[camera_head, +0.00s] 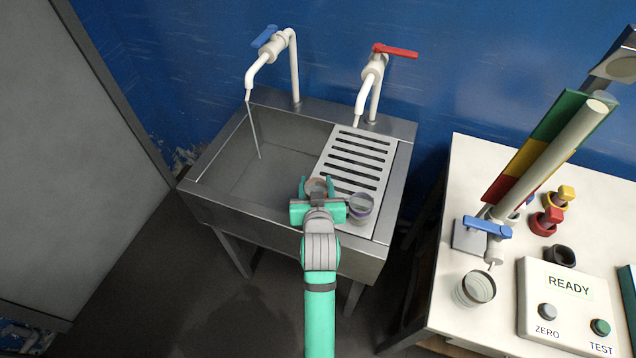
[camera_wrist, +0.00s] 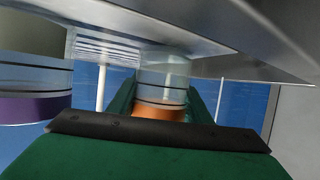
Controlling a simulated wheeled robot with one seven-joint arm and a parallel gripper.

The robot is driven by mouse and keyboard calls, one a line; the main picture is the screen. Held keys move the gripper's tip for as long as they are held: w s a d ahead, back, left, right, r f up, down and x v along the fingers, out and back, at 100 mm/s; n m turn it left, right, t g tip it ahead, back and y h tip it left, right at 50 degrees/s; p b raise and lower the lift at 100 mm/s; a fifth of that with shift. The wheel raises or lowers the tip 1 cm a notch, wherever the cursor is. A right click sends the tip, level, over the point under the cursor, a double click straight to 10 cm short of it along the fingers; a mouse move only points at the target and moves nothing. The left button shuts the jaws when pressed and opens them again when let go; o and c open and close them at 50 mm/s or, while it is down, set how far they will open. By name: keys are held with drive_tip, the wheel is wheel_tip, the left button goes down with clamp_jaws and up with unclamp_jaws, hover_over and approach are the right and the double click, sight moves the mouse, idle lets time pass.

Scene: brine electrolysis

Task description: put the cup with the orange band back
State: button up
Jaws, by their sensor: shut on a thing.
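The clear cup with the orange band (camera_head: 316,186) is between the green fingers of my gripper (camera_head: 317,190), which is shut on it. It is near the front left edge of the slotted drainboard (camera_head: 354,161) of the sink. In the wrist view the cup (camera_wrist: 163,88) is between the fingers, its orange band partly hidden behind the dark gripper edge. The pictures do not settle whether its base touches the drainboard. A cup with a purple band (camera_head: 361,208) stands on the drainboard just to the right, close to my gripper; it is large at the left of the wrist view (camera_wrist: 35,92).
The open sink basin (camera_head: 272,160) lies left of the drainboard. A thin water stream falls from the blue-handled tap (camera_head: 271,50); a red-handled tap (camera_head: 374,75) stands behind the drainboard. The white table (camera_head: 470,165) at right bears another cup (camera_head: 475,289) and a READY box (camera_head: 568,305).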

drive_tip(key=shift+f, duration=0.1)
drive_tip(key=o, duration=1.2)
drive_tip(key=shift+f, duration=0.1)
